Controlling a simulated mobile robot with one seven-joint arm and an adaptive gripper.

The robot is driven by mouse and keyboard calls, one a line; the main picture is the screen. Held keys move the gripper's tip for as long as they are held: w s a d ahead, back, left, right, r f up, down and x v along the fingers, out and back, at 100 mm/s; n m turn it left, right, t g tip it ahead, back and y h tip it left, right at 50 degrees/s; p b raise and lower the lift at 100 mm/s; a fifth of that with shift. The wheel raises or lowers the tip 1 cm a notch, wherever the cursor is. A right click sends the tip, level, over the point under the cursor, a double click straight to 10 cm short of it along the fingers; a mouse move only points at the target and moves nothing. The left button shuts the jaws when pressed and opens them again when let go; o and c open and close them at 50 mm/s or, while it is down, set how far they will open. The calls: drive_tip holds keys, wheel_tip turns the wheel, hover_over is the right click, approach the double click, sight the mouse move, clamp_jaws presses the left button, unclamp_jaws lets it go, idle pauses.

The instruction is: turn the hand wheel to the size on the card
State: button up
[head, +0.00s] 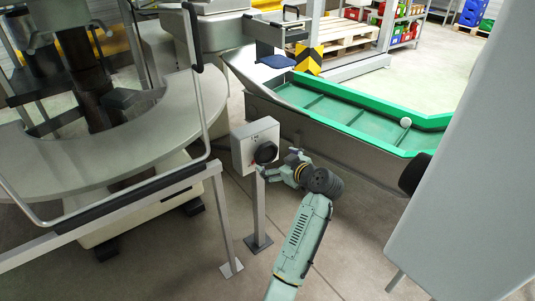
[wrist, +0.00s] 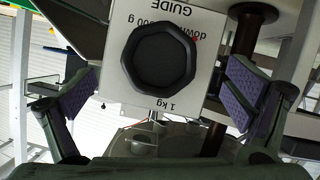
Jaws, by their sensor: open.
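A black hand wheel (head: 266,153) sits on the front of a light grey box (head: 244,143) on a post. In the wrist view the wheel (wrist: 158,58) is a dark faceted ring on a pale plate (wrist: 115,85). The plate's print is upside down: "GUIDE", "1 kg", and a line with "down" and "00 g" partly hidden by the wheel. A small red mark shows beside the wheel's rim. My gripper (head: 272,174) is close in front of the wheel. Its padded fingers are open on either side in the wrist view (wrist: 158,82), with nothing held. No separate card is distinguishable.
A green-edged chute (head: 355,112) with a white ball (head: 405,122) runs behind the box. A metal rail (head: 120,205) and a large round grey table (head: 150,130) stand to the left. A pale panel (head: 475,170) fills the right.

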sight(269, 157)
drive_tip(key=x, duration=0.6)
drive_tip(key=shift+w+a+p, duration=0.1)
drive_tip(key=shift+w+p, duration=0.15)
drive_tip(key=shift+p, duration=0.1)
drive_tip(key=c, duration=1.1)
drive_tip(key=shift+c, duration=0.2)
